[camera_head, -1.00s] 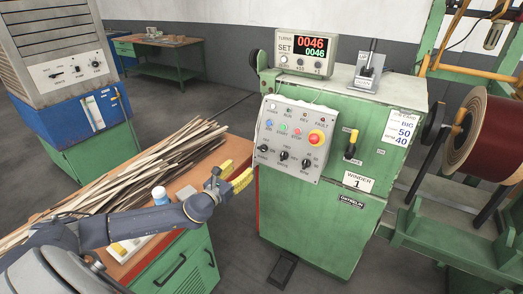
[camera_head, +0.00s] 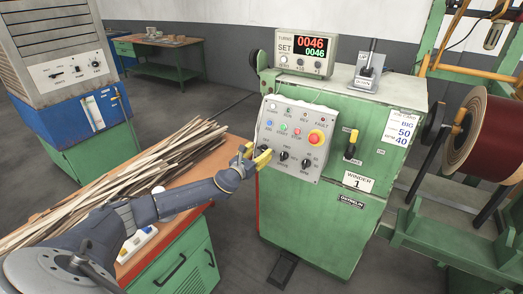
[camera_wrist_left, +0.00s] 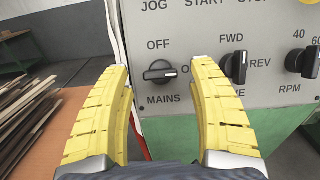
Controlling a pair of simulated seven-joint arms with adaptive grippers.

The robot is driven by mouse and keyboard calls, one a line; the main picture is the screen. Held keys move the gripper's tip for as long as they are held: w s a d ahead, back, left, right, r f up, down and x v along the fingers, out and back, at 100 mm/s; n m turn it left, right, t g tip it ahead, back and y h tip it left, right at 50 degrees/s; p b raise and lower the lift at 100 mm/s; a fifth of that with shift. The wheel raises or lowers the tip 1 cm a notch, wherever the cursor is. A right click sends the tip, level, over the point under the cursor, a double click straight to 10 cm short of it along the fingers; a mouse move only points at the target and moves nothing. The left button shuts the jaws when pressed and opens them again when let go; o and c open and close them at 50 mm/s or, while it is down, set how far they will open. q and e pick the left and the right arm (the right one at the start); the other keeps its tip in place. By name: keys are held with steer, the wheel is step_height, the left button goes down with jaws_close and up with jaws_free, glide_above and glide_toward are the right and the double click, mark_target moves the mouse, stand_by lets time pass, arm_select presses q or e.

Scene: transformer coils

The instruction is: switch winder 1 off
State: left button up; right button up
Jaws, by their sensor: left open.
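Winder 1 is a green cabinet (camera_head: 325,215) with a "WINDER 1" plate (camera_head: 358,182) and a grey control panel (camera_head: 310,166). In the left wrist view, the black MAINS knob (camera_wrist_left: 160,72) sits on the panel's lower left. Its handle lies level, its white mark pointing right, away from the OFF label above. My left gripper (camera_head: 257,156) has yellow fingers and is at the panel's left edge. In the wrist view, its open fingers (camera_wrist_left: 160,66) appear on either side of the knob, with nothing between them. I cannot tell whether they touch it. My right gripper is not in view.
The FWD/REV knob (camera_wrist_left: 236,67) is close to the right finger. A red emergency button (camera_head: 316,137) is higher on the panel. A bench (camera_head: 200,190) with wooden strips (camera_head: 110,175) stands left of the cabinet. A dark red coil (camera_head: 485,135) is at the right.

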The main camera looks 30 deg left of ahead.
arm_select(q)
steer(key=shift+w, duration=0.9)
steer(key=shift+c, duration=0.3)
jaws_close()
steer(key=shift+r, duration=0.1)
